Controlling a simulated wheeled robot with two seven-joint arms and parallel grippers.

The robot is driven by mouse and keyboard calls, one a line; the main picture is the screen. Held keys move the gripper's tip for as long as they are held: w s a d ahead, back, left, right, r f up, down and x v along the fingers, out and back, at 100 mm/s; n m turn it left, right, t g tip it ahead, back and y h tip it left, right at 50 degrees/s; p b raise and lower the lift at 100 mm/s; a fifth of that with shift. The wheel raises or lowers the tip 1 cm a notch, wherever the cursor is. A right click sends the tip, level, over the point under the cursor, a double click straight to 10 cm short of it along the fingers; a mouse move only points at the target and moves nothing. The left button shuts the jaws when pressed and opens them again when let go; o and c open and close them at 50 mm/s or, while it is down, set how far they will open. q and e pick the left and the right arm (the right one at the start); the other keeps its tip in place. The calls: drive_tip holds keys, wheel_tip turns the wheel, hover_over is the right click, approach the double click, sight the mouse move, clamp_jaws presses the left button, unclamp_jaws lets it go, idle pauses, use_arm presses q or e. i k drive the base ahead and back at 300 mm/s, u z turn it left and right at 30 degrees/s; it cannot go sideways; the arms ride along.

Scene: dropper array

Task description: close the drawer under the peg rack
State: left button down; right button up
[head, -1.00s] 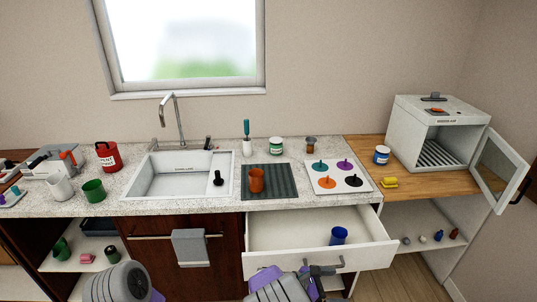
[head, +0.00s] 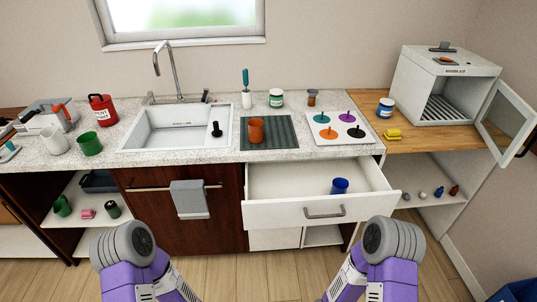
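The peg rack is a white board (head: 318,137) on the counter with orange, purple, blue and black pieces on it. The drawer (head: 280,214) below it is pulled out, its white front facing me. A grey bar handle (head: 325,212) is on the front. A blue cup (head: 340,186) stands inside the drawer. Both of my purple and grey arms reach in at the bottom edge, on either side of the drawer. No fingertips show, so neither gripper is in view. Nothing of mine touches the drawer or its handle in this view.
A brown cup (head: 256,131) stands on a dark ribbed mat (head: 283,141) left of the rack. A sink (head: 158,129) is further left. On the right, a white oven (head: 447,82) has its door (head: 506,119) open. Wooden floor (head: 270,275) lies in front of the drawer.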

sight(295, 192)
drive_tip(key=z, duration=0.05)
drive_tip(key=k, duration=1.1)
drive_tip(key=u, duration=0.65)
drive_tip(key=i, duration=1.65)
drive_tip(key=z, duration=0.6)
